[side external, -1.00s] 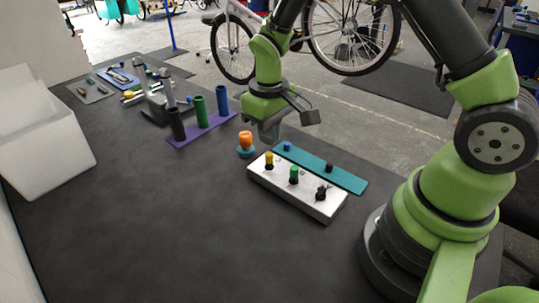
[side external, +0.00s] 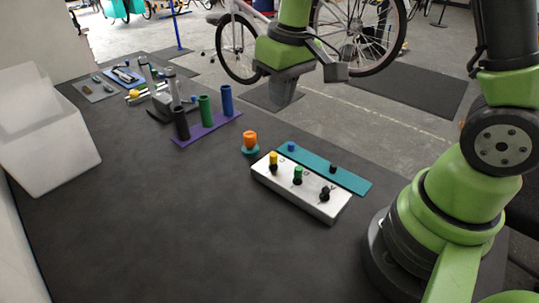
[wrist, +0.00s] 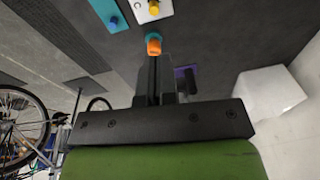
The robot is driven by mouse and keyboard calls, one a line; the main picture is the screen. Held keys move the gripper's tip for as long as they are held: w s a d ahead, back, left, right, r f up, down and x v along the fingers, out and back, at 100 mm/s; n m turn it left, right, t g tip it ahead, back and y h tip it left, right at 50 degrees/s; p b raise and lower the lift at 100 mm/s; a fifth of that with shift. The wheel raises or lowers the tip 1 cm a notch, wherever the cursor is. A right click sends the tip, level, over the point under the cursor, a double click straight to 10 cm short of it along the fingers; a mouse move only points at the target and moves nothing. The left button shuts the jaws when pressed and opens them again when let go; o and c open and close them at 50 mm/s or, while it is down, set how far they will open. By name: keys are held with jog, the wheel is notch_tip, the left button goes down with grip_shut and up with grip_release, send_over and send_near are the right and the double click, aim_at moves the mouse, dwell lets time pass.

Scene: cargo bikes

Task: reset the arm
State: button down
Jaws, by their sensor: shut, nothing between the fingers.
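My gripper (side external: 284,100) is raised above the far edge of the dark table in the side view, pointing down and holding nothing. Its fingers (wrist: 154,80) are together in the wrist view. Below and in front of it, a white box (side external: 300,190) carries a yellow, a green and a black knob. An orange knob on a teal base (side external: 250,141) stands left of that box; it also shows past my fingertips in the wrist view (wrist: 154,46).
A teal strip (side external: 345,178) lies behind the white box. A purple rack (side external: 207,129) holds black, green and blue tubes. A white bin (side external: 50,150) stands at the left. Tools lie on mats at the far left. The table's front is clear.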

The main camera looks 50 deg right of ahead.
jog(key=s+a+r+m+t+y, duration=0.1)
jog(key=s+r+t, duration=0.4)
jog(key=s+r, duration=0.6)
jog(key=s+a+m, duration=0.1)
jog(key=s+m, duration=0.1)
jog(key=s, duration=0.2)
jog(key=shift+s+r+t+y, duration=0.15)
jog(key=shift+r+t+y, duration=0.15)
jog(key=shift+r, duration=0.05)
jog(key=shift+a, duration=0.1)
dwell(0.4)
